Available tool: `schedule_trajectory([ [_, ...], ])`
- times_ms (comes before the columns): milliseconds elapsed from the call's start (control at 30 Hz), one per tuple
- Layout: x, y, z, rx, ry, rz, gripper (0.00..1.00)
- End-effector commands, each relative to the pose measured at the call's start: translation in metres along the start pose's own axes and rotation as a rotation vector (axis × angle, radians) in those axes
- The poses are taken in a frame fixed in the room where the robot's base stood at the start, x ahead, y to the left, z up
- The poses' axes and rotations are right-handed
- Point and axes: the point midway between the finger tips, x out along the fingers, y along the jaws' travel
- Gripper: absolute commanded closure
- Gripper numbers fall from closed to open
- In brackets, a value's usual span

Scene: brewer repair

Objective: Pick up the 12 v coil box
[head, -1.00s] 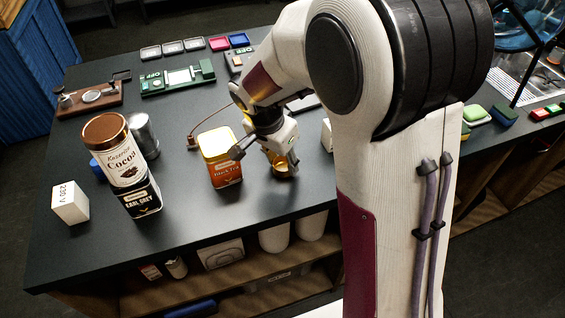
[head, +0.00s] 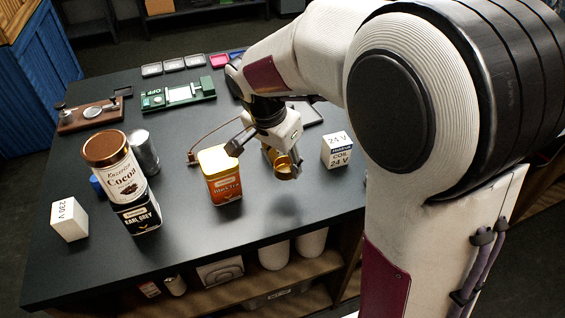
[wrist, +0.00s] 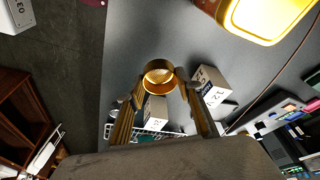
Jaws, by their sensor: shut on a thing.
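My gripper (head: 284,165) is shut on a small gold-coloured ring or cup (wrist: 159,74), held above the dark counter just right of the orange Black Tea tin. The gold piece also shows in the head view (head: 282,158). A white box marked 230 V (head: 69,219) stands at the front left.
The Black Tea tin (head: 220,176) is close to my gripper's left. A cocoa tin (head: 115,168) stands on an Earl Grey tin (head: 138,214), with a metal cylinder (head: 145,152) behind. A green device (head: 178,93) lies further back. The front middle of the counter is clear.

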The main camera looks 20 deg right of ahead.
Motion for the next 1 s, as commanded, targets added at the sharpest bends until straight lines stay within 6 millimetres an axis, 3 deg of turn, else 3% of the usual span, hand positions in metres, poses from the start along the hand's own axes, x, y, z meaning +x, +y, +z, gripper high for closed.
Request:
schedule_trajectory([
  [367,-0.006,0.031,0.02,0.001,0.001,-0.003,0.88],
  [1000,-0.019,0.108,0.07,0.0,0.001,-0.003,0.88],
])
